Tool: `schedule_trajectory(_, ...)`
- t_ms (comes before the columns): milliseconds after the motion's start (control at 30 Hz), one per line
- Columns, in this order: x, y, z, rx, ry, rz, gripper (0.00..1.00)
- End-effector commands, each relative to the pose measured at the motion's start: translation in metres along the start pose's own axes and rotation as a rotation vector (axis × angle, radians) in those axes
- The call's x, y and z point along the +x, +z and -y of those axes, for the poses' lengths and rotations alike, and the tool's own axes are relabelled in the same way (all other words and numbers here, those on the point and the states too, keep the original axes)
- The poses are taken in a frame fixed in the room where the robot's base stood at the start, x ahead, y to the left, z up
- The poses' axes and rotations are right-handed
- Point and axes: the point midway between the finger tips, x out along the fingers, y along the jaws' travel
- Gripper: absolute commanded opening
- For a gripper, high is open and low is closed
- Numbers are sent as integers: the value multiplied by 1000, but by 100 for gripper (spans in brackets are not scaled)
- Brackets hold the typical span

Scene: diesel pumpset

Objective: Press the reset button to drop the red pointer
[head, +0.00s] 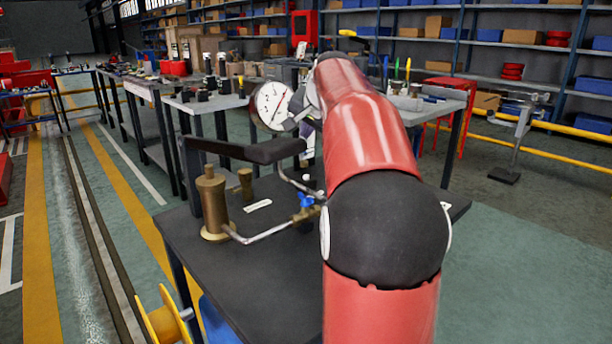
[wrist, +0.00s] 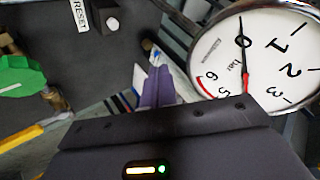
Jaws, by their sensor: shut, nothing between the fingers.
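A round white dial gauge (wrist: 222,62) with a metal rim fills the upper right of the wrist view; it also shows in the head view (head: 270,104). A thin black pointer (wrist: 242,28) runs near the 0. A short red pointer (wrist: 246,82) shows near the hub, its lower end hidden by my gripper's body. A white reset button (wrist: 112,24) on a black block stands beside a RESET label (wrist: 80,12) at the upper left of the wrist view. My gripper (wrist: 158,72) is shut and empty, apart from the button.
The black bench (head: 200,262) carries a brass cylinder (head: 211,200), a pipe with a blue valve handle (head: 305,200) and a black lever arm (head: 250,150). Workbenches and shelves stand behind. Green floor (head: 520,270) at the right is clear.

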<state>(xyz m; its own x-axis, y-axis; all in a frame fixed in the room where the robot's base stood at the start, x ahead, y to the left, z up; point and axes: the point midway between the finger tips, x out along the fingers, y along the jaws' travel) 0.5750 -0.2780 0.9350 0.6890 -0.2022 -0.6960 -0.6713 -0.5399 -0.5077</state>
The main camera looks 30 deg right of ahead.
Motion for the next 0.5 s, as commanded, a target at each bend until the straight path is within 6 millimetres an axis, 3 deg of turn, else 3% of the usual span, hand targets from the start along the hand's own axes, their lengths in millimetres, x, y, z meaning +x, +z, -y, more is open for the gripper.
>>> schedule_trajectory(500, 50, 37, -37, 0, 1, 1, 0)
